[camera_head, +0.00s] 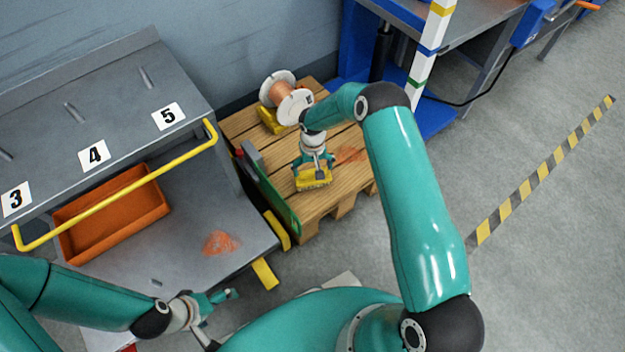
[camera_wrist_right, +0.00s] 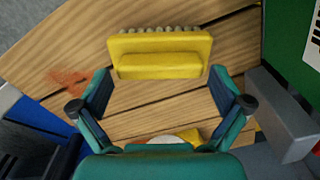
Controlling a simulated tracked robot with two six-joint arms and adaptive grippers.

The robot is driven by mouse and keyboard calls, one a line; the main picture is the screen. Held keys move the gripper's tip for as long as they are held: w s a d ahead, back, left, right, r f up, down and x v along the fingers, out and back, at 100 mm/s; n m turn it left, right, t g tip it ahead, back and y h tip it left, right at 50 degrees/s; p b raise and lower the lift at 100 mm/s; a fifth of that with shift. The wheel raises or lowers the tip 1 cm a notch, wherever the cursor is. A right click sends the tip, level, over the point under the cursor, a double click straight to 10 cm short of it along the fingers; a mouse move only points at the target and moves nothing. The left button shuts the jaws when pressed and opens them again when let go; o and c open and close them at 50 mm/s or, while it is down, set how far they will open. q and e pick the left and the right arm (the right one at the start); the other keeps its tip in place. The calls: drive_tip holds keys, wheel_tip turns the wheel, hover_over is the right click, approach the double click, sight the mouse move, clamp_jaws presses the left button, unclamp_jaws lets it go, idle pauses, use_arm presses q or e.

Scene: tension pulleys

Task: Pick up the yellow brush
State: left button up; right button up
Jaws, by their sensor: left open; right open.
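The yellow brush (camera_head: 314,179) lies on the wooden pallet, near its front edge. In the right wrist view the brush (camera_wrist_right: 160,54) shows as a yellow block with pale bristles along its far side. My right gripper (camera_head: 314,168) is over the brush in the head view. In its wrist view the right gripper (camera_wrist_right: 163,92) is open, with its fingers apart and the brush ahead of them, not clearly between them. My left gripper (camera_head: 226,298) is open and empty at the lower left, away from the brush.
A green-edged panel (camera_head: 275,190) stands along the pallet's left side, close to my right gripper. A grey shelf unit (camera_head: 120,85) with an orange bin (camera_head: 150,205) is at left.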

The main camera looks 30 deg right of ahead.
drive_tip(key=shift+f, duration=0.95)
drive_tip(key=c, duration=1)
drive_tip(key=w+a+r+n+p, duration=0.1)
drive_tip(key=a+r+p, duration=0.2)
drive_tip(key=r, duration=1.2)
drive_tip(key=w+a+r+p, duration=0.1)
drive_tip(key=a+r+p, duration=0.1)
drive_tip(key=r, duration=1.3)
drive_tip(key=s+a+r+n, duration=0.2)
drive_tip(key=s+a+r, duration=0.1)
drive_tip(key=s+r, duration=0.35)
wheel_tip(320, 180, up, 17)
drive_tip(key=s+p, duration=0.2)
drive_tip(key=p, duration=2.5)
drive_tip(key=shift+r, duration=0.15)
